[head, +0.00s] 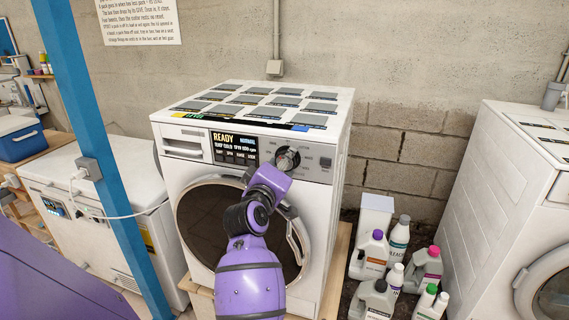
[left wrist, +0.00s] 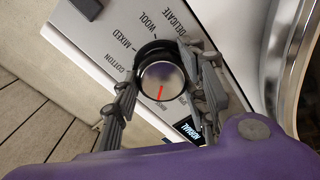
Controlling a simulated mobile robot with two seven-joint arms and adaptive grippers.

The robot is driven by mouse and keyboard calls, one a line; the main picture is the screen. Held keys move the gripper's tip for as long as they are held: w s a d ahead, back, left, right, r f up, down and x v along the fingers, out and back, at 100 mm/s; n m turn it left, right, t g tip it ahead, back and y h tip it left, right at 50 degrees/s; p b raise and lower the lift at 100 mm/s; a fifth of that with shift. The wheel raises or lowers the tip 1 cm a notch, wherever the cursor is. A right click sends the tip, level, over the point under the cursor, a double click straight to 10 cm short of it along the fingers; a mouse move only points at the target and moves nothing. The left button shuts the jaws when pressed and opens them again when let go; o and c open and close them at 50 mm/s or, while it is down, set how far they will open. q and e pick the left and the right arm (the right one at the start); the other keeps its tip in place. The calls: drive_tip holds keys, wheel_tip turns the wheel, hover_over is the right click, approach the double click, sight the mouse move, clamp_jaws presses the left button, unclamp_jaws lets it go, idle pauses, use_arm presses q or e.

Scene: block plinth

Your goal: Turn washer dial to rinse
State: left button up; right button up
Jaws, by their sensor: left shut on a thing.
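The washer dial (head: 287,157) is a dark round knob at the right of the washer's control panel. In the left wrist view the dial (left wrist: 161,76) has a silver face and a red pointer mark directed toward the bottom of the picture. COTTON, MIXED, WOOL and DELICATE are readable around it; the labels near the pointer are too small or covered to read. My left gripper (left wrist: 165,98) is shut on the dial, one grey finger on each side. The white front-loading washer (head: 325,215) has a display (head: 234,149) reading READY and NORMAL. My right gripper is out of view.
The washer's round door (head: 200,225) lies below the dial, behind my arm. Several detergent bottles (head: 375,252) stand on the floor at right, before another white machine (head: 500,200). A blue post (head: 95,135) and a white chest (head: 60,170) stand at left.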

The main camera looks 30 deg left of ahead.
use_arm(q)
drive_tip(key=shift+r+n, duration=0.25)
drive_tip(key=shift+n, duration=0.35)
drive_tip(key=o, duration=1.1)
drive_tip(key=shift+f, duration=0.1)
drive_tip(key=v, duration=1.2)
